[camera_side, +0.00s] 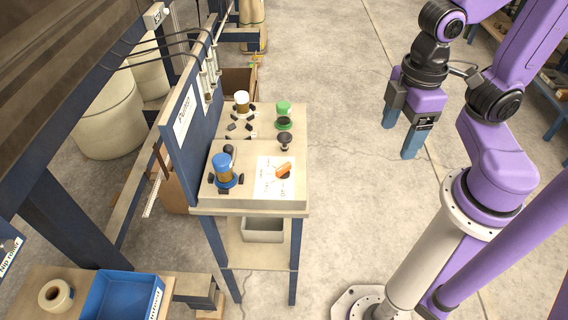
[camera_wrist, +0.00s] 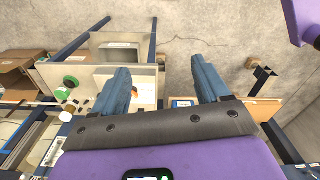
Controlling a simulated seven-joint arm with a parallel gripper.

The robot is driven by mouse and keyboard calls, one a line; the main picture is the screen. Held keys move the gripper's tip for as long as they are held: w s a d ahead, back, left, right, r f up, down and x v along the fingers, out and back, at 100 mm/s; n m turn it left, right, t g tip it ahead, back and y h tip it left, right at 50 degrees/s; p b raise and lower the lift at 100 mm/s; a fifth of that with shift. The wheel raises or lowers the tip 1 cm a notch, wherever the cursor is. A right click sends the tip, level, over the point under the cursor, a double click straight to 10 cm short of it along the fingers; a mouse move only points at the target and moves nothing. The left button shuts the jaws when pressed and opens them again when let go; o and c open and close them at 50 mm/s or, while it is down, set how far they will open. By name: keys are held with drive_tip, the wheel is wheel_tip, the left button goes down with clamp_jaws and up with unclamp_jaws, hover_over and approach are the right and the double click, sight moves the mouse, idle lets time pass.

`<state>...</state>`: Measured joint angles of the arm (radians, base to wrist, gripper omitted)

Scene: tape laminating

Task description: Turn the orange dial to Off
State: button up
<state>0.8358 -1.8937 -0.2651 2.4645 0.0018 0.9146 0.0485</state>
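The orange dial (camera_side: 283,170) sits on a white label plate (camera_side: 264,186) near the front right of the work table. Its handle lies slanted, rising to the right; the label words are too small to read. My gripper (camera_side: 402,138) hangs in the air to the right of the table, well apart from the dial. Its two blue fingers are spread, with nothing between them. In the wrist view my gripper (camera_wrist: 163,82) also shows open, with the table to the left and behind the left finger. A small orange piece shows beside that finger, too small to make out.
On the table stand a blue-capped jar (camera_side: 223,169), a white-capped jar (camera_side: 242,102), a green-topped item (camera_side: 284,115) and a black knob (camera_side: 285,140). A blue upright panel (camera_side: 188,140) borders the left side. A blue bin (camera_side: 122,296) sits lower left. The floor between table and arm is clear.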

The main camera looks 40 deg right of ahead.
drive_tip(key=w+a+m, duration=0.6)
drive_tip(key=w, duration=0.4)
drive_tip(key=m, duration=0.6)
approach(283, 166)
wheel_tip(283, 166, down, 9)
drive_tip(key=shift+a+r, duration=0.15)
drive_tip(key=c, duration=1.1)
drive_tip(key=shift+o, duration=0.2)
